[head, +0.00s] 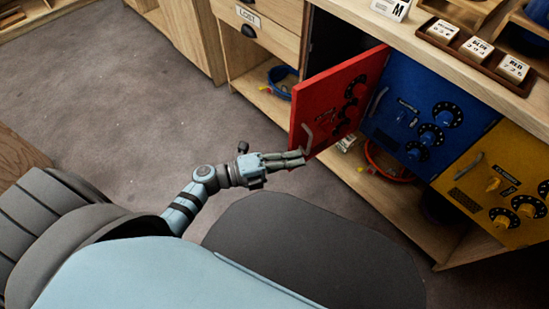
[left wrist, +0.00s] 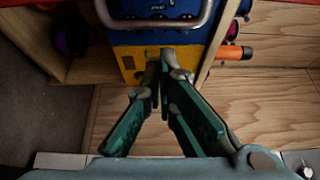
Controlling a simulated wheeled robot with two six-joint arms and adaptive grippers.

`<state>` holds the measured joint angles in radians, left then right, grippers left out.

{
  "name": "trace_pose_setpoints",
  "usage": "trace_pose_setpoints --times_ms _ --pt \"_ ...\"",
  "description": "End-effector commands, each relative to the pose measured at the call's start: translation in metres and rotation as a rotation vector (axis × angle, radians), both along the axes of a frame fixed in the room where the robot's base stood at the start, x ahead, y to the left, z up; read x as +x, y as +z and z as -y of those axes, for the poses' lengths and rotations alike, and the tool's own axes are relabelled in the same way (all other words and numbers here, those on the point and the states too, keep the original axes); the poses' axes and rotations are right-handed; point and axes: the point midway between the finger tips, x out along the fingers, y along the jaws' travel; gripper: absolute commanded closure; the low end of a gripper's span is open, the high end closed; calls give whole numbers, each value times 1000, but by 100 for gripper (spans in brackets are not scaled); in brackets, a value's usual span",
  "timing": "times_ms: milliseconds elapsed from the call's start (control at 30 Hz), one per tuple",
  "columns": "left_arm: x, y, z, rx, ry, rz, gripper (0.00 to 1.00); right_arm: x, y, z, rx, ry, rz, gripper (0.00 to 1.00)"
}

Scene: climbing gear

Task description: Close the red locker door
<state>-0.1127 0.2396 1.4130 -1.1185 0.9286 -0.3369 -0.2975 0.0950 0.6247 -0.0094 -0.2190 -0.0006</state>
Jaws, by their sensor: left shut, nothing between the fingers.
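The red locker door (head: 340,95) stands swung open in the head view, its dials and curved handle (head: 308,138) facing outward. Its far edge is beside the blue door, and a dark opening shows behind it. My left gripper (head: 303,158) is shut and empty at the lower near corner of the red door, just below the handle. I cannot tell whether it touches the door. In the left wrist view the closed fingers (left wrist: 165,60) point toward a blue and yellow surface with a metal bar across it. My right gripper is not in view.
The blue door (head: 415,110) and yellow door (head: 500,185) are shut to the right. A wooden shelf (head: 400,205) below holds a red-rimmed round item. A blue item (head: 283,80) lies in the left cubby. The grey floor (head: 110,95) at left is clear.

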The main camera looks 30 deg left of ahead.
Motion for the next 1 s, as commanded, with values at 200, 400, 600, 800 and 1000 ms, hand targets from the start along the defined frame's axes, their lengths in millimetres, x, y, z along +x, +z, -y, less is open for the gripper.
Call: trace_pose_setpoints --times_ms 200,400,600,800,1000 --pt "24 -3 -2 4 1 0 100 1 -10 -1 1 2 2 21" --pt "33 -2 -17 -1 1 -2 100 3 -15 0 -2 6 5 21" --pt "34 -1 -19 -2 2 -2 100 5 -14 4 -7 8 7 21" --pt "34 -1 -19 -1 1 -2 100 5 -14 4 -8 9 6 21" --pt "39 -2 -19 -1 -9 0 100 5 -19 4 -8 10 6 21"
